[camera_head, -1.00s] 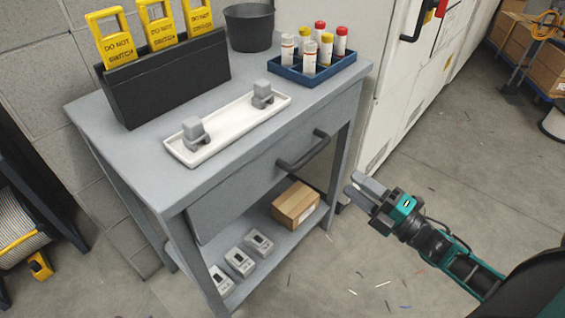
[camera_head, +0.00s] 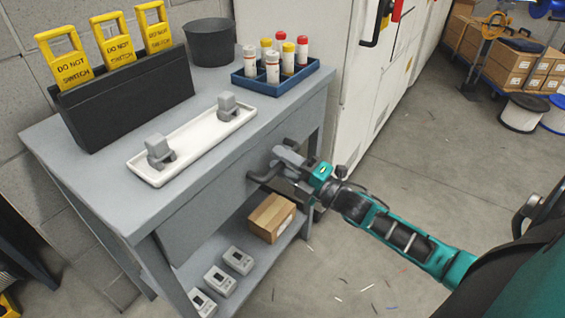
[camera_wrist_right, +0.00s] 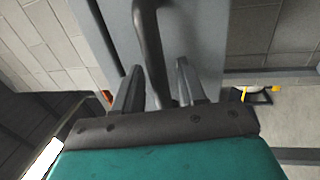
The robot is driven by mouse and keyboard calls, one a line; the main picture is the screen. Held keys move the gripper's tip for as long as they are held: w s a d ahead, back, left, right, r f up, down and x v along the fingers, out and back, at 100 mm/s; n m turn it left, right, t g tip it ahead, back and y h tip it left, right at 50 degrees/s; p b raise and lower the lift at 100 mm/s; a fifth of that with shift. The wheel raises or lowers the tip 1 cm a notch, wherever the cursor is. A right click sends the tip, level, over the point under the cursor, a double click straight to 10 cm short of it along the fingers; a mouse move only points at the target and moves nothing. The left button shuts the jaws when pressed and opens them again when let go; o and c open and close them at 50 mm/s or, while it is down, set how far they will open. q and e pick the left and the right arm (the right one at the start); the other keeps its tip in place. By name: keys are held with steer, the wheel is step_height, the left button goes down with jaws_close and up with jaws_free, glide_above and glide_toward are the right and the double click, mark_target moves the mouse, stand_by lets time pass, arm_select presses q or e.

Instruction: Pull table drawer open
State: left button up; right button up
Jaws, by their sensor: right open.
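The grey table (camera_head: 95,165) has a drawer (camera_head: 205,212) in its front, and the drawer looks closed. Its dark bar handle (camera_head: 262,177) is partly hidden behind my right gripper (camera_head: 280,162). The right gripper is open at the handle. In the right wrist view, the handle (camera_wrist_right: 150,45) runs between the two spread fingers of the right gripper (camera_wrist_right: 158,68). A gap shows on the left of the bar; the right finger is close to it, and I cannot tell if they touch. My left gripper is not in view.
On the tabletop are a white tray (camera_head: 190,147) with two grey parts, a blue rack (camera_head: 262,86) of capped tubes, a black holder (camera_head: 128,98) with yellow tags and a dark bucket (camera_head: 210,45). A cardboard box (camera_head: 271,217) sits on the lower shelf.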

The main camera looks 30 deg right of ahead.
jaws_close()
stand_by(0.4)
